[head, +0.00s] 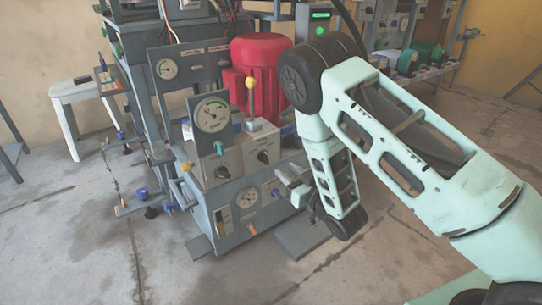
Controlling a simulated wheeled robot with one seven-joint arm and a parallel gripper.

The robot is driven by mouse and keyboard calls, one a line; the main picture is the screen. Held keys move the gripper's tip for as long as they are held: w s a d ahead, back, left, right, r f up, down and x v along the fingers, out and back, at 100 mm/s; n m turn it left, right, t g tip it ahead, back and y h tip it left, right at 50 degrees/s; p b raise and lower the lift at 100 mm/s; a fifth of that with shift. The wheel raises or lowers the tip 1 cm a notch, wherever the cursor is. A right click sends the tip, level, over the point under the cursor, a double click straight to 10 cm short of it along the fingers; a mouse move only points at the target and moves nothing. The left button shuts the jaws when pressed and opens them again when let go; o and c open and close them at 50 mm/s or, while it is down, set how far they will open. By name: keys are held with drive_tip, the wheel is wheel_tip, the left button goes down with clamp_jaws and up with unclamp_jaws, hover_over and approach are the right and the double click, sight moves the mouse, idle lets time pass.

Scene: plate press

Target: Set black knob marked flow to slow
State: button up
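Two black knobs sit on the pale control boxes of the press: a left one (222,172) and a right one (263,157). Their labels are too small to read, so I cannot tell which is marked flow or what the settings are. My gripper (285,180) is at the right side of the press, right of and a little below the right knob. It appears apart from both knobs. Its fingers are small and partly blend with the grey parts behind, so I cannot tell if they are open or shut.
A round gauge (212,115) stands above the boxes, with a yellow-tipped lever (250,83) beside it. A red motor (262,62) is behind. A lower gauge (247,198) is on the grey front. A white stool (80,92) stands at left.

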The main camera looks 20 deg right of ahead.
sight(268, 156)
drive_tip(key=b+x, duration=0.2)
drive_tip(key=x, duration=0.7)
drive_tip(key=shift+f, duration=0.15)
drive_tip(key=shift+s, duration=0.1)
clamp_jaws()
